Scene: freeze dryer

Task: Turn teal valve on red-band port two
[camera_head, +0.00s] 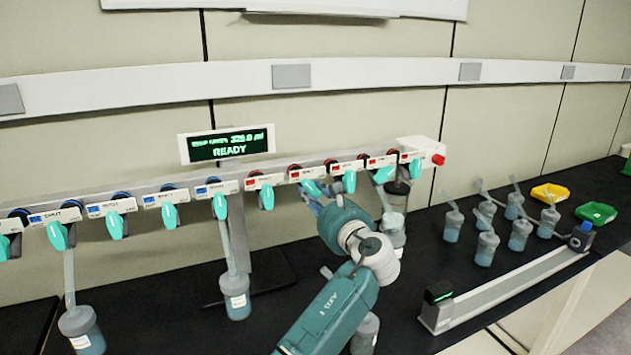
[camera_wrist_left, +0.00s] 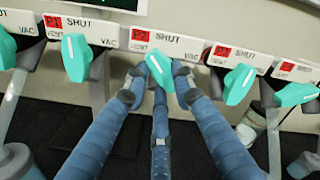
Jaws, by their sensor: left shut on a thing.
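The red-band manifold ports run along the right half of the rail. The red P2 label (camera_wrist_left: 140,36) reads SHUT beside it, and its teal valve handle (camera_wrist_left: 160,72) hangs below, slightly tilted. My left gripper (camera_wrist_left: 158,82) is shut on this handle, with a finger on each side of it; a third finger is below. In the head view the P2 handle (camera_head: 312,187) is partly hidden by my left gripper (camera_head: 317,194). The P1 handle (camera_wrist_left: 75,58) is left of it and the P3 handle (camera_wrist_left: 240,85) right of it, both apart from my fingers. My right gripper is not in view.
A READY display (camera_head: 227,145) stands above the rail. Blue-band ports (camera_head: 110,207) are at left. Flasks hang at several ports, including one flask (camera_head: 235,293). Loose flasks (camera_head: 486,247), a yellow tray (camera_head: 549,194) and a green tray (camera_head: 596,214) are on the black bench at right.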

